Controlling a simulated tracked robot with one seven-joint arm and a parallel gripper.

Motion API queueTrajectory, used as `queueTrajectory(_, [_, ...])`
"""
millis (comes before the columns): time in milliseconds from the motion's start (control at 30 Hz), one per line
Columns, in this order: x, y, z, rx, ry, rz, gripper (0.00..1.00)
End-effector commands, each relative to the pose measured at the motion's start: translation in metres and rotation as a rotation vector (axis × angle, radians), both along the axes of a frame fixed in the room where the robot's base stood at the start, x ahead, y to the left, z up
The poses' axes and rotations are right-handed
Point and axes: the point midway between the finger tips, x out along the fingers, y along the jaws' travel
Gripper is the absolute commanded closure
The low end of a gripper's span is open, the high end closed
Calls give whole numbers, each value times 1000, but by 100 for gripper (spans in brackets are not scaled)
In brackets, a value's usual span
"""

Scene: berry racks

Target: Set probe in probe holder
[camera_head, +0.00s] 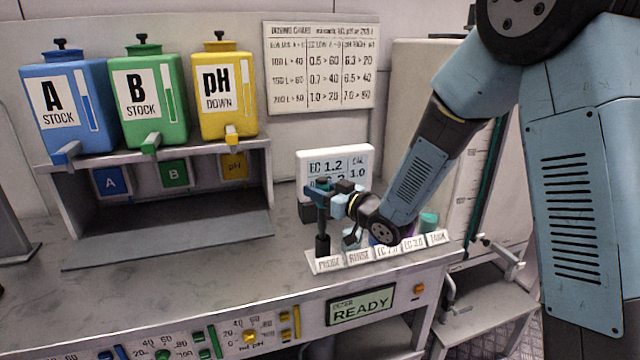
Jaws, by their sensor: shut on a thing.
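My gripper (328,192) is shut on the probe (322,218), a thin upright stick with a dark teal upper part. The probe stands over the PROBE label at the left end of a white labelled rack (320,264). A black cylinder (322,245) shows at the bottom of the stick. I cannot tell whether it is the probe holder or the probe's own lower end, nor whether the probe is seated. My arm comes in from the upper right and partly hides the cups behind the other labels.
A white meter (345,160) reading EC 1.2 stands right behind my gripper. Blue (92,130), green (172,125) and yellow (240,115) stock tanks sit on a shelf at the left. The bench (200,270) is clear left of the rack. A READY display (360,306) is on its front.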

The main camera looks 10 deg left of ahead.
Motion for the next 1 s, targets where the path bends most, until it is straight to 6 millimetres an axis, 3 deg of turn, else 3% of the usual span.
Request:
queueTrajectory(600, [0,0,-42,0,0,0,91])
queueTrajectory(1000, [0,0,-49,1,0,0,91])
